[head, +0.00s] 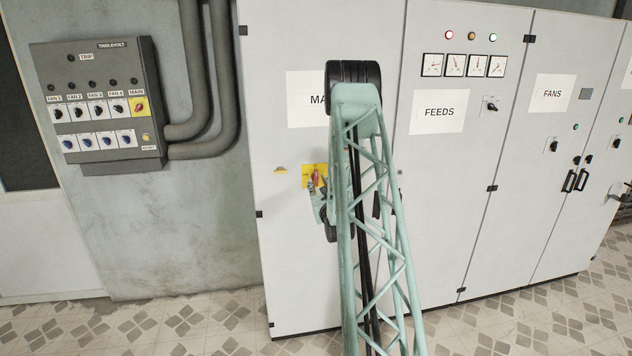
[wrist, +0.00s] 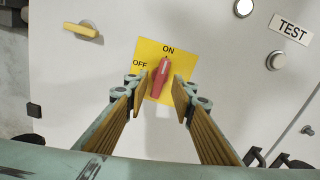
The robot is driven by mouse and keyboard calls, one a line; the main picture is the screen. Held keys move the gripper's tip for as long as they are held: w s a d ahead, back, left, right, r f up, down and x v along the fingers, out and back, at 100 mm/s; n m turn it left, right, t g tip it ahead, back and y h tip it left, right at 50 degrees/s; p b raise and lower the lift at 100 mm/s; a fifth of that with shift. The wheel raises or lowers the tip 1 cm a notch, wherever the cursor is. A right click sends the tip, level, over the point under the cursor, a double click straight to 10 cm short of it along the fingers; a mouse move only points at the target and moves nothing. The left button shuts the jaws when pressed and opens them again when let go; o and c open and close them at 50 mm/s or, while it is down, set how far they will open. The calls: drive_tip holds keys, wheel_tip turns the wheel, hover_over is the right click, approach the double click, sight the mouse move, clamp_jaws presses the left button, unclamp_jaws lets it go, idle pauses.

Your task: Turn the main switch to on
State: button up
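The main switch is a red knob (wrist: 161,77) on a yellow plate (wrist: 183,63), with ON printed at the top and OFF at the left. The knob's long axis runs nearly upright in the wrist view, its upper end pointing close to ON. My gripper (wrist: 162,89) is open, with one finger on each side of the knob. Gaps show between the knob and both fingertips. In the head view the red knob (head: 316,176) and yellow plate (head: 308,169) show on the cabinet, partly covered by my gripper.
A yellow handle (wrist: 84,29) sits left of the plate. A TEST label (wrist: 291,29) and round buttons are at the upper right. In the head view, a grey fan control box (head: 100,100) hangs on the left wall, and FEEDS (head: 437,112) and FANS (head: 552,93) cabinets stand to the right.

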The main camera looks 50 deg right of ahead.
drive_tip(key=shift+b+v, duration=1.05)
drive_tip(key=shift+v, duration=0.95)
